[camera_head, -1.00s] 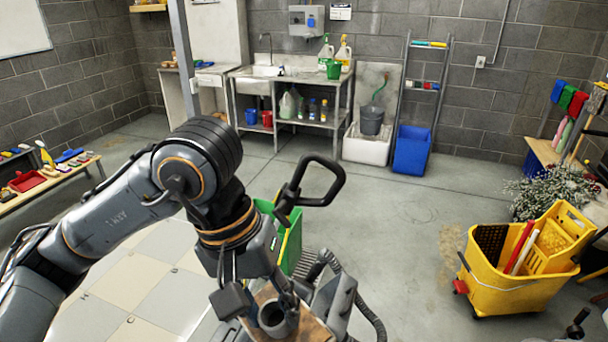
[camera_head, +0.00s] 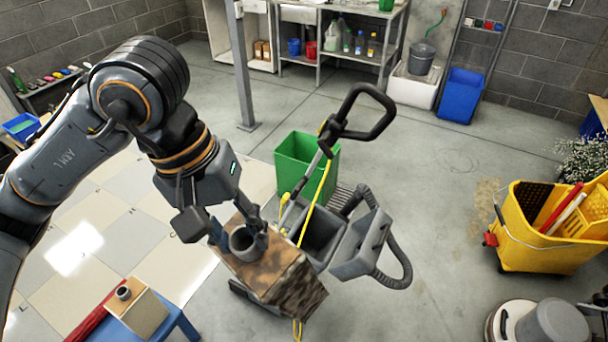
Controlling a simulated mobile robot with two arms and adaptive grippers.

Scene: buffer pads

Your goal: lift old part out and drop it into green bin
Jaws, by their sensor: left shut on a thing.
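The old part (camera_head: 285,284) is a wooden block with a dark, worn, mottled side face and a grey collar on its top. My left gripper (camera_head: 240,232) is shut on this collar, one finger on each side, with the block tilted below it. The green bin (camera_head: 320,188) stands open just behind and to the right of the block, beside a grey machine with a black loop handle. The block appears in front of the bin, not in it. The block's underside is hidden. My right gripper is not in view.
The grey machine (camera_head: 362,250) with its handle (camera_head: 366,92) and hose stands close right of the block. A cleaner block with a collar (camera_head: 143,312) sits on a blue stool (camera_head: 178,326) at the lower left. A yellow mop bucket (camera_head: 535,243) is at the right.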

